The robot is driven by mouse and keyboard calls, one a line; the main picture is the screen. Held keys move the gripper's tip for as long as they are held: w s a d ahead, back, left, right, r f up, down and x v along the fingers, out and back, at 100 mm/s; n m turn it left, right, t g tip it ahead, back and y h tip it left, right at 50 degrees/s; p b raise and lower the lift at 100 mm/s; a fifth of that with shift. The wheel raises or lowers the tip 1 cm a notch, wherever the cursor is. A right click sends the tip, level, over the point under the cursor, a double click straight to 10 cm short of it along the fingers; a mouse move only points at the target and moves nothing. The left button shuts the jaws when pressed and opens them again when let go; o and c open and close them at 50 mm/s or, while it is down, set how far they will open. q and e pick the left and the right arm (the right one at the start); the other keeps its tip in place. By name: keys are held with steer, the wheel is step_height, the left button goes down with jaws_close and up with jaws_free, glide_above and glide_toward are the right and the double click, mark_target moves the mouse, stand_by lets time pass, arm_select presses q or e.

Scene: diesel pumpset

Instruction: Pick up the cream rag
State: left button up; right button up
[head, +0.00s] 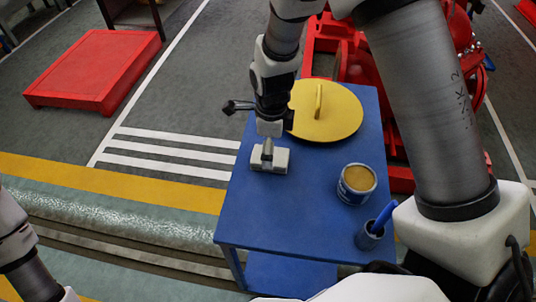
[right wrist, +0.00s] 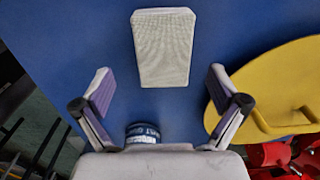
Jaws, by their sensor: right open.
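The cream rag (head: 278,166) is a pale, folded block with a woven surface. It lies flat on the blue table (head: 300,215), near its left edge. In the right wrist view the rag (right wrist: 164,47) sits beyond the fingertips, roughly centred between them. My right gripper (head: 267,152) is directly above the rag in the head view and partly covers it. In the right wrist view my right gripper (right wrist: 159,85) has its two fingers wide apart with nothing between them. Only part of my left arm shows at the lower left; its gripper is out of frame.
A round yellow lid (head: 340,112) with a handle lies behind the rag. An open tin (head: 357,184) of yellowish content stands to the right. A small cup (head: 369,236) with a blue-handled tool stands at the front right corner. The table's front left is clear.

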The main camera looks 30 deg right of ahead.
mark_target(281, 155)
steer(key=f, duration=0.4)
steer(key=shift+w+f, duration=0.25)
steer(key=shift+w, duration=0.15)
steer(key=shift+s+r, duration=0.15)
steer(key=c, duration=1.3)
steer(key=shift+c, duration=0.2)
steer(key=shift+r, duration=0.1)
